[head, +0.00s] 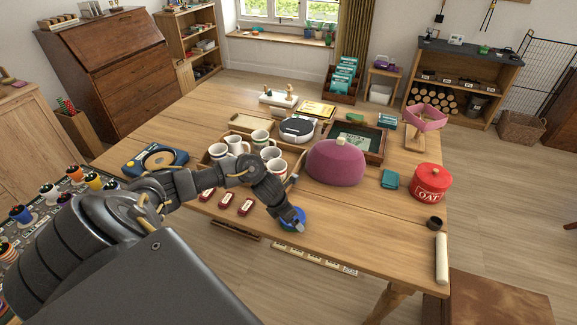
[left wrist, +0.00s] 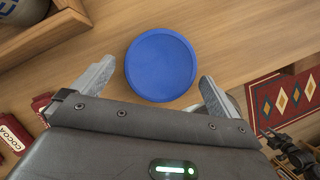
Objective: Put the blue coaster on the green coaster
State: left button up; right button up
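The blue coaster (head: 290,224) is a round, shallow-rimmed disc near the front edge of the wooden table. My left gripper (head: 293,216) is over it and partly covers it in the head view. In the left wrist view, the blue coaster (left wrist: 161,65) lies between and slightly beyond the fingertips of my left gripper (left wrist: 157,85). The fingers are apart, with a gap on each side of the coaster. I cannot pick out a green coaster with certainty.
Red cocoa boxes (head: 226,200) lie left of the gripper. White mugs (head: 238,144) stand behind it, beside a purple domed cover (head: 335,162). A teal block (head: 389,179), a red oat tin (head: 430,182) and a pale roller (head: 441,258) are to the right. The table's front right is mostly clear.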

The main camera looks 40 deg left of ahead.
pick_arm(q)
jog(key=shift+s+r, duration=0.1)
jog(key=shift+r, duration=0.35)
jog(key=v, duration=1.1)
jog(key=shift+r+p, duration=0.2)
jog(key=shift+p, duration=0.15)
jog(key=shift+s+d, duration=0.1)
